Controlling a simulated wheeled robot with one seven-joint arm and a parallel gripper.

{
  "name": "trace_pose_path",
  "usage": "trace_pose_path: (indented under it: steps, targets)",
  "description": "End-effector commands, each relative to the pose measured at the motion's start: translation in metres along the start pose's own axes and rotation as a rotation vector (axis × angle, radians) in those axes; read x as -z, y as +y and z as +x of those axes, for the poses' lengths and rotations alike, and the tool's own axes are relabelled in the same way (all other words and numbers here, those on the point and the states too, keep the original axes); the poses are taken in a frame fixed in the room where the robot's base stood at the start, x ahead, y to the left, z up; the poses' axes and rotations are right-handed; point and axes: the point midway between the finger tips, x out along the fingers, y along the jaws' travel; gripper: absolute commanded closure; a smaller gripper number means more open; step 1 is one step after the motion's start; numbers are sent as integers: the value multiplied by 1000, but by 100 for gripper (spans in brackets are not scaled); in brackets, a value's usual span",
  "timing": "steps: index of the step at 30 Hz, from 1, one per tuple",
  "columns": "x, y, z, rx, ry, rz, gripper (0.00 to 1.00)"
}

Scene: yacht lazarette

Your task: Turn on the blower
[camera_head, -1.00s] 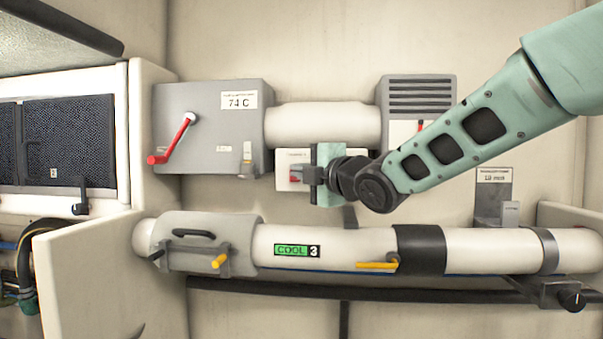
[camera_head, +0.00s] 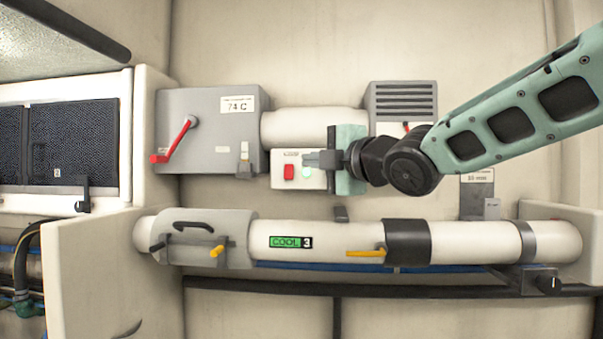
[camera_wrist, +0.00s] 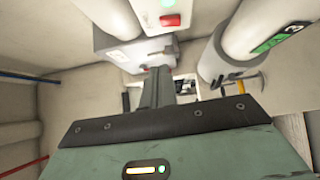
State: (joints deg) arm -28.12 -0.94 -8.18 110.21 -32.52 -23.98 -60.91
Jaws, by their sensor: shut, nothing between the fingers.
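The blower switch box (camera_head: 280,179) is a small white box on the wall below the white duct. Its red rocker switch (camera_head: 289,172) is now in clear view, with a lit green lamp (camera_head: 307,172) to its right. My gripper (camera_head: 308,158) is shut and empty, its fingertips in front of the box's upper right part, apart from the red switch in the picture. Whether the fingers touch the box cannot be told. In the wrist view the red switch (camera_wrist: 170,20) and green lamp (camera_wrist: 157,3) show at the top, beyond my shut fingers (camera_wrist: 158,85).
A grey box (camera_head: 212,105) with a red lever (camera_head: 178,140) is at the left. A white pipe (camera_head: 330,242) with yellow handles runs below.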

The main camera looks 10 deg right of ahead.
Motion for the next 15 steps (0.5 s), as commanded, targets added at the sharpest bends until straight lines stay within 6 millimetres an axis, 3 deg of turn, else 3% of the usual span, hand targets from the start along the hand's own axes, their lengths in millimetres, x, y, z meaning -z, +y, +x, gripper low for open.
trace_pose_path:
  steps: [6,15]
  targets:
    - [0,3,-27,-1,1,-1,100]
    - [0,5,-32,0,1,0,100]
